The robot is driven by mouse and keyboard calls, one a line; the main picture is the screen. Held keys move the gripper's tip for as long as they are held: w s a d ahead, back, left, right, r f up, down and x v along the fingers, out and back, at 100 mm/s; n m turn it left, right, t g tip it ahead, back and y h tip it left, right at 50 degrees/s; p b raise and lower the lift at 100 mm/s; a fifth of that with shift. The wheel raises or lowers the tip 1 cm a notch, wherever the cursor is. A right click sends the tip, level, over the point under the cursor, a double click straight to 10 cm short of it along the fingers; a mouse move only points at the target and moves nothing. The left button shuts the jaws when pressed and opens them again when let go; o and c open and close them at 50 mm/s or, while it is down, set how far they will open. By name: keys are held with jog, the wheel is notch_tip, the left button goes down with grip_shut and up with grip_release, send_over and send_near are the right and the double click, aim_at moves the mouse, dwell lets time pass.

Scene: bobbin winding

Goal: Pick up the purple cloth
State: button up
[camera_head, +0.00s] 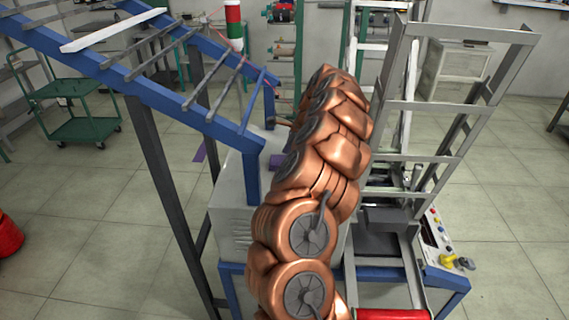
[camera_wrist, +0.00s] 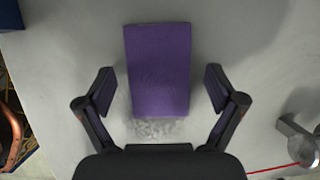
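The purple cloth (camera_wrist: 158,68) lies on a pale grey surface (camera_wrist: 245,60) in the wrist view, as a neat rectangle, upright in the picture. My gripper (camera_wrist: 159,80) is open, with one finger on each side of the cloth and a visible gap between each finger and the cloth's edge. I cannot tell how high the fingers are above the surface. In the head view, small purple patches show beside the blue frame, but I cannot tell which is the cloth. My gripper is hidden there behind copper-coloured arm parts.
A blue sloping frame (camera_head: 150,85) stands left of the grey machine (camera_head: 232,215). A grey metal rack (camera_head: 450,107) and a control panel (camera_head: 436,230) are at the right. A green trolley (camera_head: 83,128) stands back left. Open floor lies left. A metal part (camera_wrist: 298,140) sits right of the cloth.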

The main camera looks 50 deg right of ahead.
jog(key=c, duration=1)
jog(key=shift+r, duration=0.1)
